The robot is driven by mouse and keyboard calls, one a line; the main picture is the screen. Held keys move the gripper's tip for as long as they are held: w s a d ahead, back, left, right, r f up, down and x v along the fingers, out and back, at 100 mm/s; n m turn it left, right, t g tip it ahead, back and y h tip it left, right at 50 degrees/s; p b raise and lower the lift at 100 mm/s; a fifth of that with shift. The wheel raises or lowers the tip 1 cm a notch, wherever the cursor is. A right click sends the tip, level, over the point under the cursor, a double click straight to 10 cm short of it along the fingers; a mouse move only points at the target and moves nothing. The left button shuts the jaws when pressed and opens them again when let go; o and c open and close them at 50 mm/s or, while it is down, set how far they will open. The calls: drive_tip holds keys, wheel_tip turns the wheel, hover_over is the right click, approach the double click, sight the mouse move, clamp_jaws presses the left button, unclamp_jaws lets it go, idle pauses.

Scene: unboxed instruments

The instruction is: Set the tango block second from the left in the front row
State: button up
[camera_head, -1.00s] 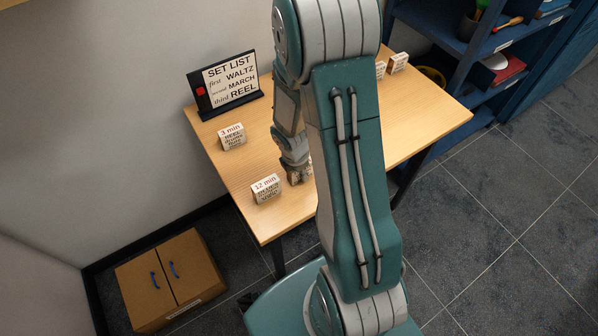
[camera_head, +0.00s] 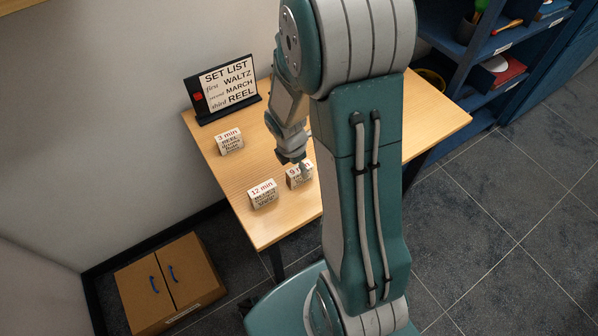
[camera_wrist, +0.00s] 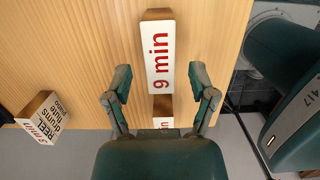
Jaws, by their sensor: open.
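A small block marked "9 min" (camera_head: 293,180) stands near the table's front edge, right of the "12 min" block (camera_head: 262,194). Its lower print is partly hidden and I cannot read a title. The word tango is not readable on any block. My gripper (camera_head: 301,162) is just over the "9 min" block. In the wrist view my gripper (camera_wrist: 161,82) is open, with the "9 min" block (camera_wrist: 158,50) ahead between its fingers; I cannot tell whether they touch it. Another block (camera_wrist: 163,122), mostly hidden, shows below it.
The "3 min" REEL block (camera_head: 229,142) stands farther back left; it also shows in the wrist view (camera_wrist: 40,117). A set list sign (camera_head: 228,88) stands at the wooden table's (camera_head: 440,118) back left. Blue shelves (camera_head: 490,70) stand at the right. My arm hides the table's middle.

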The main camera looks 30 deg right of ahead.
sight(293, 172)
drive_tip(key=r, duration=0.2)
drive_tip(key=a+r, duration=0.1)
drive_tip(key=r, duration=0.3)
drive_tip(key=shift+a+r, duration=0.3)
drive_tip(key=s+a+r+m+t, duration=0.2)
drive_tip(key=s+a+r+m, duration=0.1)
drive_tip(key=r+m, duration=0.3)
drive_tip(key=s+a+r+m+t+y, duration=0.1)
drive_tip(key=s+a+r+m, duration=0.1)
drive_tip(key=s+r+m, duration=0.3)
drive_tip(key=s+a+r+m+t, duration=0.2)
drive_tip(key=s+a+r+m, duration=0.1)
drive_tip(key=r+m, duration=0.4)
drive_tip(key=shift+s+a+r+t+y, duration=0.3)
drive_tip(key=shift+s+a+r+y, duration=0.1)
drive_tip(key=shift+s+r, duration=0.4)
